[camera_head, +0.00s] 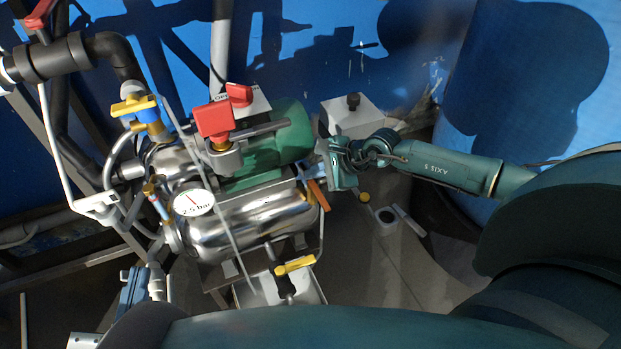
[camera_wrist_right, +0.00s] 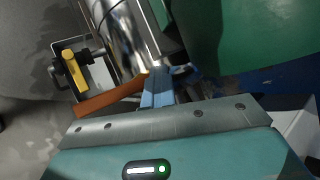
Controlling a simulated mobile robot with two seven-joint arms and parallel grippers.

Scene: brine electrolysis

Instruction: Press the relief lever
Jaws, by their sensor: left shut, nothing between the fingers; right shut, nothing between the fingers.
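An orange lever (camera_head: 318,193) sticks out at the right end of the shiny steel tank (camera_head: 250,222). In the right wrist view the orange lever (camera_wrist_right: 110,97) lies as a bar just left of my fingers. My right gripper (camera_head: 320,166) is beside the tank's right end, a little above the lever. Its blue fingers (camera_wrist_right: 158,88) are shut and empty; whether they touch the lever I cannot tell. My left gripper (camera_head: 150,272) is low at the left, left of the tank, shut and partly hidden by my own arm.
A red-handled valve (camera_head: 213,120) and a green motor (camera_head: 278,140) sit above the tank. A gauge (camera_head: 194,202) reading 2.5 bar is at its left. A yellow handle (camera_head: 295,265) is below. Black pipes (camera_head: 55,55) stand left.

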